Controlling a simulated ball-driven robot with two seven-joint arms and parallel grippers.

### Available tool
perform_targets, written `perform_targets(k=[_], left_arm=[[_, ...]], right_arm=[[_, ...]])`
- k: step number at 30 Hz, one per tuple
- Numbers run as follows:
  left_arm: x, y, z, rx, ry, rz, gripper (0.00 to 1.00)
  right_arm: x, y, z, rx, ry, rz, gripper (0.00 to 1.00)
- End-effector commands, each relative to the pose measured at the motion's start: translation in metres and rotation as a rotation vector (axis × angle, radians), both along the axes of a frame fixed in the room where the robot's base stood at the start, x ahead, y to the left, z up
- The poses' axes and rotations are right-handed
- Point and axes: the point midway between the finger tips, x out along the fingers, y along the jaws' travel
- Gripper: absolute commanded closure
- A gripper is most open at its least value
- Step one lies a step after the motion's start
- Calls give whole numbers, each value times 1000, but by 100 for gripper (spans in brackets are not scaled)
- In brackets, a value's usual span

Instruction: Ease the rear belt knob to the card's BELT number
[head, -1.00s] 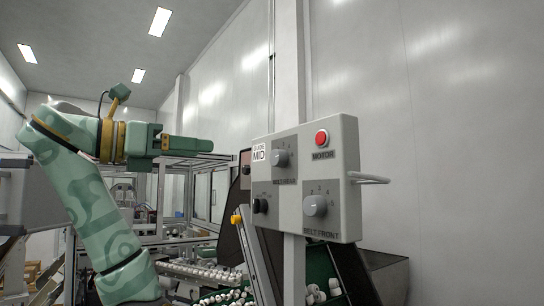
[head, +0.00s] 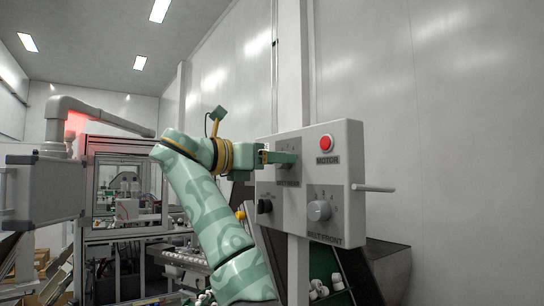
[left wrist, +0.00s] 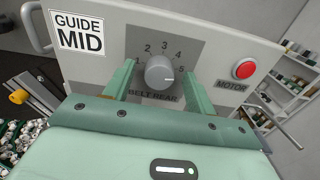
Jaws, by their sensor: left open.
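The rear belt knob (left wrist: 159,70) is a round grey dial on a dark plate marked BELT REAR, with numbers up to 5 around it. A pale mark on it faces right, roughly towards the 5. My left gripper (left wrist: 160,66) is open, with one green finger on each side of the knob and gaps visible. In the head view my left gripper (head: 290,158) is at the panel's upper left and hides most of this knob. A white card (left wrist: 80,32) on the panel reads GUIDE MID; no BELT number shows on it. My right gripper is not in view.
The grey control panel (head: 345,200) also carries a red MOTOR button (head: 326,142), a BELT FRONT knob (head: 319,210) and a black knob (head: 264,206). A handle bar (head: 373,188) sticks out at right. White caps (head: 318,288) lie in bins below.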

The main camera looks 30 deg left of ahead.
Motion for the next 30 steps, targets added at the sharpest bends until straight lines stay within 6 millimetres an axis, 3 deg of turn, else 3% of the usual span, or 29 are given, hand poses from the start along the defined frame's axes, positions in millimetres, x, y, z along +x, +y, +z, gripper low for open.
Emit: perform_targets(k=[5,9,10,20,30], left_arm=[[0,0,0,0,0,0,44],[0,0,0,0,0,1,83],[0,0,0,0,0,1,89],[0,1,0,-27,11,2,89],[-1,1,0,-216,87,1,89]], right_arm=[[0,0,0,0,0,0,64],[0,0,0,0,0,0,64],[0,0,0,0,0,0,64],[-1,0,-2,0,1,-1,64],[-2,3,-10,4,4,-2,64]])
